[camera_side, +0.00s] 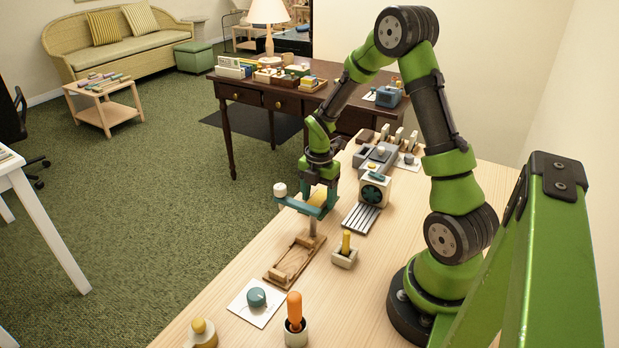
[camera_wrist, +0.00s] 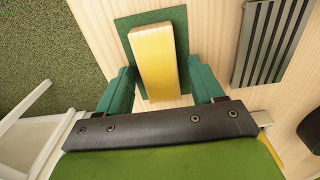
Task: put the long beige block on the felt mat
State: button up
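The long beige block (camera_wrist: 157,58) looks yellow-beige in the wrist view and lies between my two teal fingers, over the green felt mat (camera_wrist: 125,25). The mat shows beyond the block and beside its far part; the block's near end reaches past the mat's visible area. Narrow gaps show between block and fingers, so my gripper (camera_wrist: 163,88) looks open around it. In the side view my gripper (camera_side: 318,208) is low over the bench, with a yellowish patch of the block (camera_side: 319,196) between its parts. Whether the block touches the mat is hidden.
A grey ridged rack (camera_side: 362,218) stands right of my gripper; it also shows in the wrist view (camera_wrist: 272,40). A wooden tray (camera_side: 292,262) lies in front, with a small holder with a yellow peg (camera_side: 345,250) to its right. An orange-handled tool (camera_side: 294,315) stands nearer.

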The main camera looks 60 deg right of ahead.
aim_at(318, 198)
notch_tip(318, 198, up, 11)
jog(key=s+a+r+m+t+y, duration=0.1)
jog(key=s+a+r+m+t, duration=0.2)
jog(key=a+m, duration=0.7)
jog(key=s+a+r+m+t+y, duration=0.1)
jog(key=s+a+r+m+t, duration=0.3)
jog(key=s+a+r+m, duration=0.3)
jog(key=a+r+m, duration=0.3)
jog(key=m, duration=0.2)
jog(key=shift+s+a, duration=0.2)
jog(key=shift+s, duration=0.05)
dwell(0.5)
